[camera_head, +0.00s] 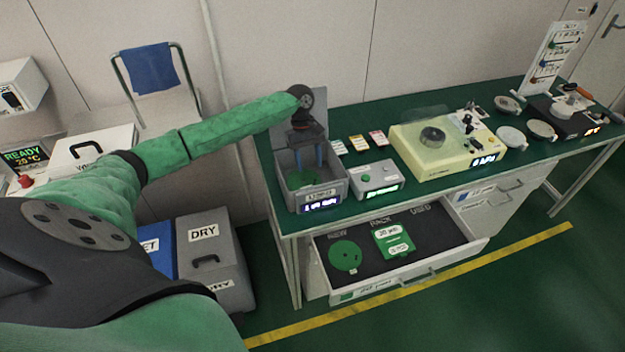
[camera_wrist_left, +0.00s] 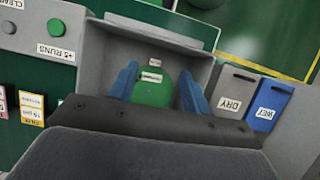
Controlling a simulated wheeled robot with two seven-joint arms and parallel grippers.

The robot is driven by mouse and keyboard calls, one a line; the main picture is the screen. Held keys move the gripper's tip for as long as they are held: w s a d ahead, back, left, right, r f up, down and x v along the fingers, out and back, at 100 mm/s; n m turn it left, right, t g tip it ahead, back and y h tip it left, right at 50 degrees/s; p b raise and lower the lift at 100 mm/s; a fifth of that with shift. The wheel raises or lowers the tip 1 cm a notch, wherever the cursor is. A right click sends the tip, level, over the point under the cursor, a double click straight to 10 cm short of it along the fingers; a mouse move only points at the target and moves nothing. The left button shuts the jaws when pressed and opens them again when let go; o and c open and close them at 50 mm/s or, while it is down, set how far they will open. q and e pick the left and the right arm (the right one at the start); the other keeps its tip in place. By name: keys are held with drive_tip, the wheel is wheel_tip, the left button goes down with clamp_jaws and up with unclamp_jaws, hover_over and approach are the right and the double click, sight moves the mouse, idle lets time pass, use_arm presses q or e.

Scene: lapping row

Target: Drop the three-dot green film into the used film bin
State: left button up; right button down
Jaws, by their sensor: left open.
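A green film disc (camera_head: 300,180) lies on the floor of an open grey box at the table's left end. It also shows in the left wrist view (camera_wrist_left: 152,92) with small white labels; I cannot make out dots. My left gripper (camera_head: 308,168) reaches down into this box. Its blue fingers (camera_wrist_left: 160,75) are open, one to each side of the disc in the wrist view, and grip nothing. Another green disc (camera_head: 345,255) lies in the open drawer (camera_head: 465,243), on the side marked NEW. The drawer's section marked USED (camera_head: 432,223) looks empty. My right gripper is out of view.
The grey box (camera_head: 334,192) has a lit display in front. A grey button box (camera_head: 374,176) and yellow machine (camera_head: 440,150) stand to its right. A green pack (camera_head: 393,241) lies in the drawer. DRY (camera_head: 205,255) and blue WET bins (camera_head: 157,245) stand on the floor left.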

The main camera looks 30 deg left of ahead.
use_arm(q)
drive_tip(key=shift+b+v, duration=0.75)
drive_tip(key=shift+v, duration=1.8)
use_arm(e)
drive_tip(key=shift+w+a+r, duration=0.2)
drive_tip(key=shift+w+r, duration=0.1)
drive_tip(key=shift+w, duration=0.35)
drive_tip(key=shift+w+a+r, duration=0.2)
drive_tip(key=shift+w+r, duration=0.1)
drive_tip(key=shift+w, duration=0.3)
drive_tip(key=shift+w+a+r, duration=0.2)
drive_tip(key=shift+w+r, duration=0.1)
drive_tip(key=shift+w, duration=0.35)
